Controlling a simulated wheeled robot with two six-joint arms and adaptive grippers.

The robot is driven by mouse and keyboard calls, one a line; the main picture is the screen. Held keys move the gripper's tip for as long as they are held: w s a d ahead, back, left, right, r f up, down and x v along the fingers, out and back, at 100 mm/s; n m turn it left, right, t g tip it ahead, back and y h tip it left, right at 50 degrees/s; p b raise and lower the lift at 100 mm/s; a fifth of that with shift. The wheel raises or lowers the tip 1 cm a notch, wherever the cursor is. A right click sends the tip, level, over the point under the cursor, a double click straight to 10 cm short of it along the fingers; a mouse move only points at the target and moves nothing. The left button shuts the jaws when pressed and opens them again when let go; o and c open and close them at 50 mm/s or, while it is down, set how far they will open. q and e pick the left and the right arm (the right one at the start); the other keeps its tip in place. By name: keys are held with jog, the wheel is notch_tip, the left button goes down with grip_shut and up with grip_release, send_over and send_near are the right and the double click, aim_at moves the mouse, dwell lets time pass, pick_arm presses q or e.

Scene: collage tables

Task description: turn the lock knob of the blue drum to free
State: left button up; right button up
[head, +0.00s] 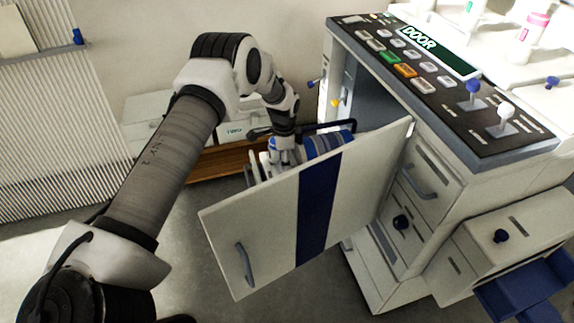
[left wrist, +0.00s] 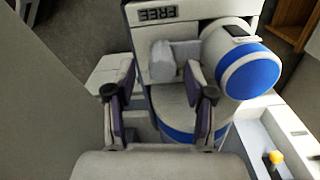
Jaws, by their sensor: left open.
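The blue drum (head: 328,143), banded blue and grey, shows behind the open door panel in the head view. In the left wrist view a pale round body with a blue end (left wrist: 250,75) is at upper right. A pale grey block that looks like the lock knob (left wrist: 162,62) is beside it, below a plate marked FREE (left wrist: 156,13). My left gripper (left wrist: 162,100) is open, with its fingertips either side of and just short of the block; contact cannot be told. It shows in the head view (head: 285,155), partly hidden by the door. My right gripper is not in view.
A white door panel (head: 270,225) with a blue stripe stands open in front of my left gripper. A control panel marked DOOR (head: 430,55) tops the cabinet at right. An open blue drawer (head: 525,285) is at lower right. Floor at lower centre is clear.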

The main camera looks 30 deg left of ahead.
pick_arm(q)
jog(key=shift+w+f, duration=0.1)
jog(key=shift+f, duration=0.7)
jog(key=shift+a+f, duration=0.15)
jog(key=shift+f, duration=0.1)
grip_shut()
